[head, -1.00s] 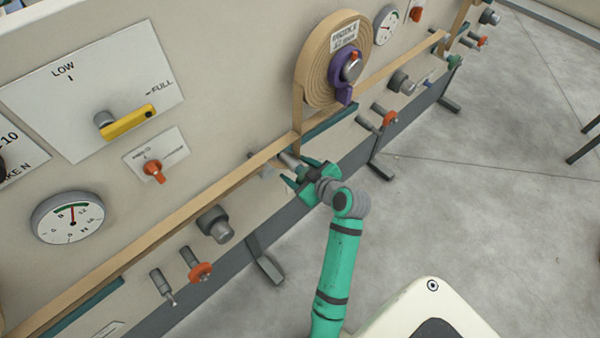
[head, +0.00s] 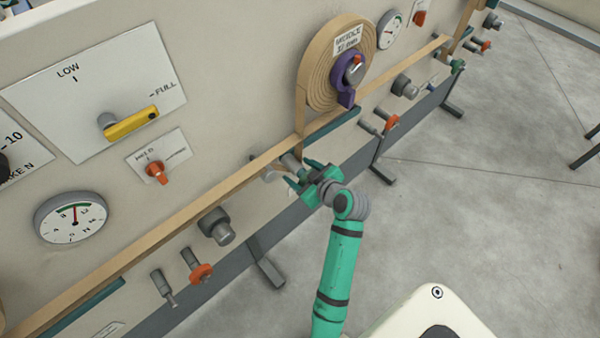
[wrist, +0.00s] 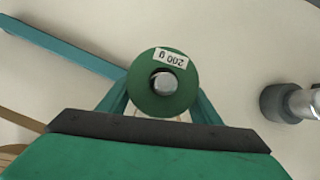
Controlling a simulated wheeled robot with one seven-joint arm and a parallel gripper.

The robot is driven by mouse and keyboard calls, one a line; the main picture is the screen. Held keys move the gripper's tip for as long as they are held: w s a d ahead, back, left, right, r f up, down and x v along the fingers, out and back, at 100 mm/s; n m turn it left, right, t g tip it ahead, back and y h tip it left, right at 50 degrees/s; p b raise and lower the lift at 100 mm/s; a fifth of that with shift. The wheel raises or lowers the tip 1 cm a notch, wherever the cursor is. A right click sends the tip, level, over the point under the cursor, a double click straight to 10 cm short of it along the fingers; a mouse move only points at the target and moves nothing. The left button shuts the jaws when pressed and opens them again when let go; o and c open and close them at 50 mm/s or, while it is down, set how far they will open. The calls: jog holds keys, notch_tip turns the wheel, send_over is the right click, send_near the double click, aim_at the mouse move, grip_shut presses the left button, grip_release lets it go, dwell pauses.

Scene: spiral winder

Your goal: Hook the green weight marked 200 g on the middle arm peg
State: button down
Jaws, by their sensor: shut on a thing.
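The green round weight (wrist: 150,101) with an upside-down "200 g" label faces the wrist camera, a round metal end at its centre. My gripper (wrist: 160,108) is shut on it, one finger on each side. In the head view my gripper (head: 303,178) is close to the panel, below the tan strip, and the weight cannot be made out there. A grey peg (head: 289,162) sticks out just beyond the fingers. I cannot tell whether it is the middle arm peg, or whether the weight touches any peg.
A grey cylindrical fitting (wrist: 285,102) stands right of the weight. A teal bar (wrist: 65,47) runs at upper left. In the head view a tan strip (head: 220,195) crosses the panel below the coil (head: 318,85). Grey and orange knobs (head: 201,272) stick out lower left. The floor at right is open.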

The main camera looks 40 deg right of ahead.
jog(key=shift+w+a+r, duration=0.2)
jog(key=shift+w+r, duration=0.05)
jog(key=shift+w, duration=0.25)
jog(key=c, duration=0.5)
grip_release()
jog(key=shift+w, duration=0.15)
jog(key=shift+c, duration=0.2)
jog(key=shift+s+d+f, duration=0.1)
jog(key=shift+s+f, duration=0.05)
jog(key=shift+s, duration=0.15)
jog(key=shift+s+r, duration=0.2)
jog(key=shift+s, duration=0.1)
jog(key=v, duration=1)
jog(key=shift+w, duration=0.1)
